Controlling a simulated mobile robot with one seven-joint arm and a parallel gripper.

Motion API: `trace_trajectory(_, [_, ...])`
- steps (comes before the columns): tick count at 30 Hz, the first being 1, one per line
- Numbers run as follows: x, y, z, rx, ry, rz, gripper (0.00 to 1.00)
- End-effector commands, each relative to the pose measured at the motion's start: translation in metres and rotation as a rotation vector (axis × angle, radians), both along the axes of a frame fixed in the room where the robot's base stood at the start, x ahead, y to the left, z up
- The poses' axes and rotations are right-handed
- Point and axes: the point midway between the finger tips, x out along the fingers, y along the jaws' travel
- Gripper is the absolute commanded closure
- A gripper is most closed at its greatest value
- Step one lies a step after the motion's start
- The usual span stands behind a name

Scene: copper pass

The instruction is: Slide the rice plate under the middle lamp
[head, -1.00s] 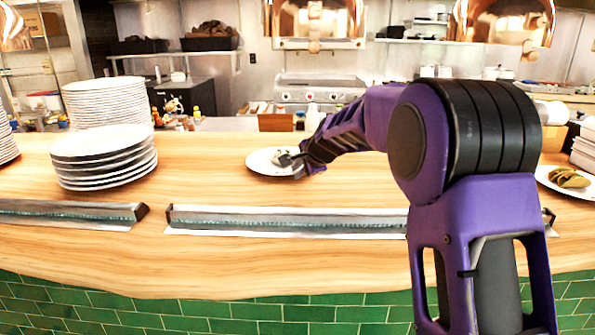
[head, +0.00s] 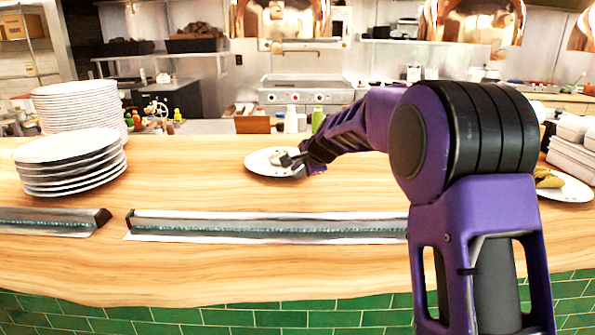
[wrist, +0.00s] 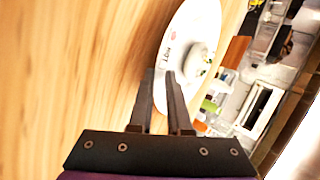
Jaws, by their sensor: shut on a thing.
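The rice plate (head: 258,168) is white and round and rests flat on the wooden counter, with a pale mound and small dark marks on it. In the wrist view the plate (wrist: 187,30) lies ahead of my fingers. My gripper (head: 291,160) is at the plate's right side in the head view, shut on its rim; the fingers (wrist: 161,76) reach over the near edge in the wrist view. Copper lamps hang above the counter at the left (head: 280,18), centre right (head: 472,20) and right edge (head: 584,32). I cannot tell for certain which is the middle one.
A stack of white plates (head: 70,165) stands on the left, with a taller stack (head: 78,105) behind. A metal strip (head: 270,228) runs along the counter front. A plate with folded food (head: 568,188) is at the right, partly behind my arm. Bare counter lies around the rice plate.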

Motion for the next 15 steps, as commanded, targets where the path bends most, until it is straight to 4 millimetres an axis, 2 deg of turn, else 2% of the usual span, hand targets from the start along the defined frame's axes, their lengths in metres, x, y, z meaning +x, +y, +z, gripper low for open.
trace_trajectory(12, [0.0002, -0.0018, -0.0013, 0.0, 0.002, -0.002, 1.0])
trace_trajectory(13, [0.0002, -0.0018, -0.0013, 0.0, 0.002, -0.002, 0.8])
trace_trajectory(15, [0.0001, -0.0016, -0.0012, -0.001, 0.002, -0.001, 0.68])
